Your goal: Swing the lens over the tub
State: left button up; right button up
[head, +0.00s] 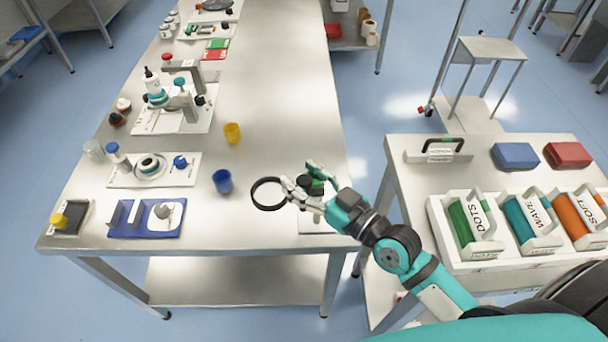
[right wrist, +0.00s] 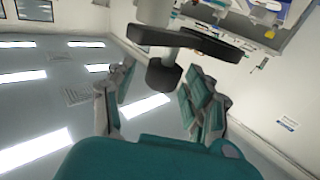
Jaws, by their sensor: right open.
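The lens (head: 268,207) is a black ring seen from above, near the front right of the long steel table. My right gripper (head: 302,183) is open just right of the ring, with a dark knob (head: 305,182) between its fingers. In the right wrist view, the open fingers (right wrist: 160,90) stand either side of a dark round knob (right wrist: 163,76) under a dark bar (right wrist: 185,42); I cannot tell whether they touch it. A blue cup (head: 222,181) and a yellow cup (head: 232,132) stand left of the lens; I cannot tell which container is the tub. My left gripper is out of view.
A white board (head: 318,222) lies partly hidden under my right gripper. A blue tray (head: 146,220) and a white tray with a dish (head: 180,178) stand at left. A side table (head: 390,150) with labelled carriers is at right. The table's middle is clear.

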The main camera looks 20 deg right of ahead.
jog(key=shift+c, duration=0.3)
grip_shut()
jog(key=shift+w+a+f, duration=0.15)
dwell(0.4)
